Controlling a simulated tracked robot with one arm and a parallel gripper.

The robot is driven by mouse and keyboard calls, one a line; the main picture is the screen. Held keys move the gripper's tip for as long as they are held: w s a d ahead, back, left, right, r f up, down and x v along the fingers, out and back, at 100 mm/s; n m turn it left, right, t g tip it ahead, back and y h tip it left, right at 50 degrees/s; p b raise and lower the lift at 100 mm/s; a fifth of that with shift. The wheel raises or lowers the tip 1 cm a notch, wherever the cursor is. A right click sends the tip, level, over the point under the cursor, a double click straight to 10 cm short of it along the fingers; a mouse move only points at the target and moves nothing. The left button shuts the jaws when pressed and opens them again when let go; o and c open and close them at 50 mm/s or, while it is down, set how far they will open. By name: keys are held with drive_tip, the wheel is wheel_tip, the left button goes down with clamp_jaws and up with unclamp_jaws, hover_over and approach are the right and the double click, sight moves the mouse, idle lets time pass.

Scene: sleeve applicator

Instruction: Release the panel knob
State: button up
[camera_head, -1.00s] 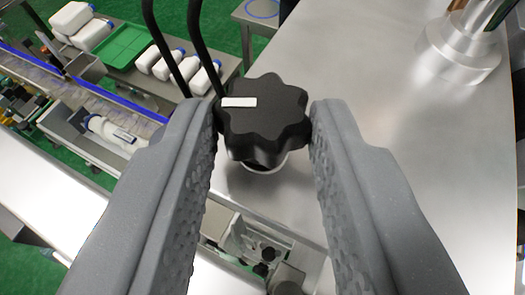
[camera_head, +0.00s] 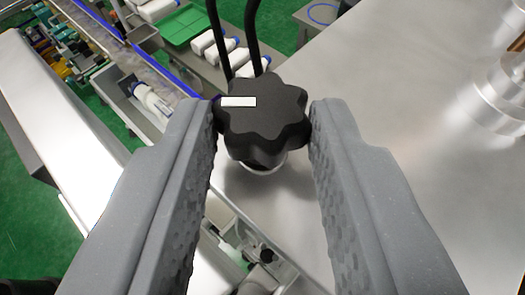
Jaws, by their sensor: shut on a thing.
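The panel knob (camera_head: 263,120) is a black, lobed star knob with a white mark on its left side. It stands on a brushed metal panel (camera_head: 400,130), with a pale round collar showing under it. My gripper (camera_head: 262,118) has its two grey, textured fingers on either side of the knob. The fingertips touch the knob at its left and right, and the gripper is shut on it. The knob's stem is mostly hidden below its head.
Two black cables (camera_head: 233,40) rise just behind the knob. A shiny metal cylinder (camera_head: 500,95) stands on the panel at the right. At the upper left are a conveyor with blue rails, a green tray (camera_head: 188,24) and several white bottles (camera_head: 212,42).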

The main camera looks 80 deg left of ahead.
idle(0.7)
drive_tip(key=o, duration=1)
